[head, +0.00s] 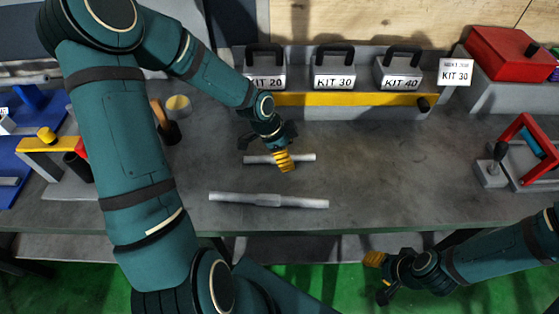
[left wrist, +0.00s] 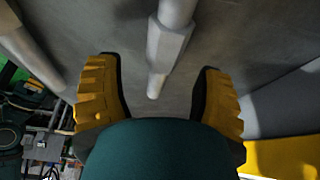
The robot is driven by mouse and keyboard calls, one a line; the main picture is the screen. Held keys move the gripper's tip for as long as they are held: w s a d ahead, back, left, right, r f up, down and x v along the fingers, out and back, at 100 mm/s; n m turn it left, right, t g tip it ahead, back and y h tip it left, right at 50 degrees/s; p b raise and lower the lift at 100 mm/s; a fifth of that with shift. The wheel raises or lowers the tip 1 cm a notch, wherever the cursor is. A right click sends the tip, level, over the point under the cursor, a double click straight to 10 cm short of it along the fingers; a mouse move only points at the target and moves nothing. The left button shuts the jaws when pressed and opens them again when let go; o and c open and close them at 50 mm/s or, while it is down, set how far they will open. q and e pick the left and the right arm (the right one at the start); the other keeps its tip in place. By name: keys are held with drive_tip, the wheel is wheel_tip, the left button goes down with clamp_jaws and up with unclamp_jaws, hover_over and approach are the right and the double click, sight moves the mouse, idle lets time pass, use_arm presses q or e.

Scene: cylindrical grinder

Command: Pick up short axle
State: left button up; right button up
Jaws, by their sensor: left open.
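The short axle (head: 303,157) is a light grey stepped rod lying on the grey bench. My left gripper (head: 266,154) is over its left half, with one yellow-padded finger in front of it. In the left wrist view the short axle (left wrist: 166,45) runs between the two spread fingers of the left gripper (left wrist: 159,66), with gaps on both sides. A longer axle (head: 267,200) lies nearer the bench's front edge and also shows in the left wrist view (left wrist: 32,48). My right gripper (head: 380,278) is empty in front of the bench, its fingers apart.
Boxes labelled KIT 20 (head: 265,79), KIT 30 (head: 334,78) and KIT 40 (head: 402,75) stand behind a yellow rail (head: 345,99). A red box (head: 508,55) is at the back right, above a red-framed fixture (head: 525,150). The bench right of the axles is clear.

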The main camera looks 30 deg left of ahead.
use_arm(q)
drive_tip(key=shift+x, duration=1)
clamp_jaws()
wheel_tip(320, 180, up, 10)
drive_tip(key=p, duration=0.3)
drive_tip(key=w+d+r+n+t+y, duration=0.1)
drive_tip(key=w+d+r+n+y, duration=0.1)
drive_tip(key=w+d+r+n, duration=0.2)
drive_tip(key=shift+d+r+n+t, duration=0.4)
drive_tip(key=shift+d+r+n, duration=0.6)
drive_tip(key=shift+r+n, duration=0.95)
